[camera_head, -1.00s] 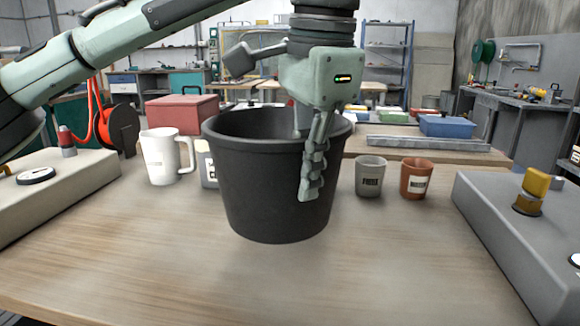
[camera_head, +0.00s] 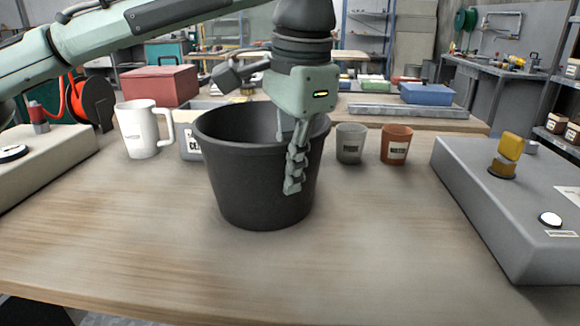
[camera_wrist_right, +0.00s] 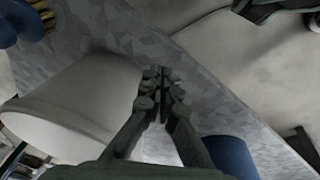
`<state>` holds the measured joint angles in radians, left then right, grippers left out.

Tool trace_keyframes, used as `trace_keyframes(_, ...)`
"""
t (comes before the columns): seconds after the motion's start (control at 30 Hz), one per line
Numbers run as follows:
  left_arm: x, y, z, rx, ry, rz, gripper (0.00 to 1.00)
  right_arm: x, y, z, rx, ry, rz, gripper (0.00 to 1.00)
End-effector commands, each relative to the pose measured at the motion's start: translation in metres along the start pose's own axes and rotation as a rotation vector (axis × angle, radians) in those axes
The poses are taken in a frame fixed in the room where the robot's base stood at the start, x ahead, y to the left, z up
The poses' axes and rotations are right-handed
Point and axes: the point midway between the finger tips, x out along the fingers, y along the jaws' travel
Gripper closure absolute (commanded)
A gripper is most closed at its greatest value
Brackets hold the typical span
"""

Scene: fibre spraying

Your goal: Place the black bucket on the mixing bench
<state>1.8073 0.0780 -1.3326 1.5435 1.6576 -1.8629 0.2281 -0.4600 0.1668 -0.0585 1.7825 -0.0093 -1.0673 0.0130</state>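The black bucket (camera_head: 250,185) is upright over the front middle of the wooden mixing bench (camera_head: 130,240) in the head view. I cannot tell whether its base touches the wood. My left gripper (camera_head: 287,160) comes down on the bucket's right side, one finger outside the wall and the other inside, shut on the rim. The bucket's inner bottom is hidden. In the right wrist view my right gripper (camera_wrist_right: 165,85) has its fingertips together, with nothing seen between them. It is over a grey mottled surface (camera_wrist_right: 215,70), near a pale, rounded container (camera_wrist_right: 85,100).
A white mug (camera_head: 140,130) and a labelled container (camera_head: 190,145) stand behind left of the bucket. A grey cup (camera_head: 350,143) and a brown cup (camera_head: 396,145) stand behind right. Grey equipment (camera_head: 500,200) occupies the right side. The bench front is clear.

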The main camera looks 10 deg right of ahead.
Motion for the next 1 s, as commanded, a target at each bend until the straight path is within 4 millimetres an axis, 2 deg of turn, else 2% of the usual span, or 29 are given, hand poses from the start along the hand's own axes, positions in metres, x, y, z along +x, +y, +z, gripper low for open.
trace_keyframes(0.1, 0.0, -0.001, 0.0, -0.001, 0.003, -0.003, 1.0, 0.001, 0.0, 0.001, -0.001, 0.001, 0.0, 1.0)
trace_keyframes(0.2, 0.002, 0.0, 0.0, 0.0, 0.0, 0.0, 0.85, 0.007, 0.0, 0.008, -0.001, -0.012, 0.001, 1.0)
trace_keyframes(0.3, 0.002, 0.0, 0.0, 0.0, 0.0, 0.0, 0.74, 0.008, 0.0, 0.01, -0.002, -0.017, 0.0, 1.0)
trace_keyframes(0.67, -0.001, 0.0, 0.0, 0.0, 0.001, -0.001, 0.74, 0.008, -0.001, 0.009, -0.001, -0.016, 0.0, 1.0)
trace_keyframes(0.83, -0.029, -0.001, -0.001, 0.0, 0.003, -0.001, 0.74, 0.0, -0.001, 0.002, 0.0, -0.003, -0.001, 1.0)
trace_keyframes(1.0, -0.067, 0.0, -0.001, 0.001, 0.003, 0.0, 0.74, 0.006, 0.0, 0.005, -0.002, -0.003, 0.0, 1.0)
